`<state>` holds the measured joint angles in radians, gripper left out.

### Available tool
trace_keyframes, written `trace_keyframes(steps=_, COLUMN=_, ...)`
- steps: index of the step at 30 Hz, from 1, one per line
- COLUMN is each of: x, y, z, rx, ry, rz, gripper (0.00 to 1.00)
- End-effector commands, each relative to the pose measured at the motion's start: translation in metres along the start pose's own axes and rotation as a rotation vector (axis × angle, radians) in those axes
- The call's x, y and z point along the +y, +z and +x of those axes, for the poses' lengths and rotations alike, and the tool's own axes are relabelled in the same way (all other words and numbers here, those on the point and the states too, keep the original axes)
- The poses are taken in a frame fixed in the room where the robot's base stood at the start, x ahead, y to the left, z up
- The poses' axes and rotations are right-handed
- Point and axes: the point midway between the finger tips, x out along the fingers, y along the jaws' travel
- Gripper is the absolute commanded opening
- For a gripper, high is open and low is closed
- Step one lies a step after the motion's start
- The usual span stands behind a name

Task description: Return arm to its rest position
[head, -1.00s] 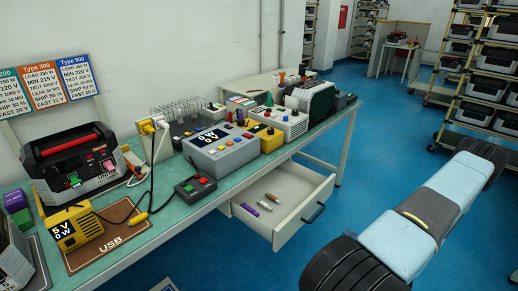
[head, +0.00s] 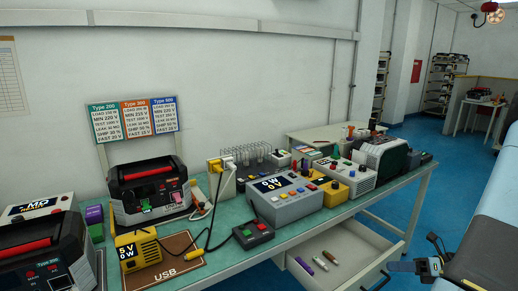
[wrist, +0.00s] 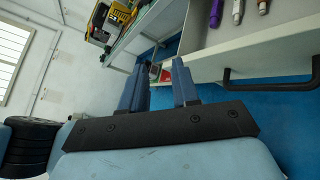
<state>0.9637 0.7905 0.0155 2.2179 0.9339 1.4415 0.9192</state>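My gripper (head: 430,267) shows at the lower right of the head view, near the handle of the open drawer (head: 340,262). My blue arm runs along the right edge of that view. In the wrist view the two dark blue fingers of my gripper (wrist: 159,68) stand apart with nothing held between them. The drawer's dark handle (wrist: 268,84) is to the right of the fingers there, apart from them.
The green-topped bench (head: 218,248) carries power stations, a yellow USB load (head: 138,252), a grey tester (head: 284,198) and a small red-and-green button box (head: 253,234). Several small cylinders (head: 319,264) lie in the drawer. Blue floor (head: 430,210) is open right of the bench.

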Motion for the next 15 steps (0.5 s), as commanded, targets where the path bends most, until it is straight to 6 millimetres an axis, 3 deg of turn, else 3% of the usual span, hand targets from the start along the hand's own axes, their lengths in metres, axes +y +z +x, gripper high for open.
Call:
trace_keyframes(steps=6, x=0.039, y=0.031, z=0.02, rx=0.209, ry=0.017, rz=-0.229, gripper=0.3)
trace_keyframes(steps=15, x=0.092, y=0.061, z=0.046, rx=0.479, ry=0.059, rz=-0.553, gripper=0.3)
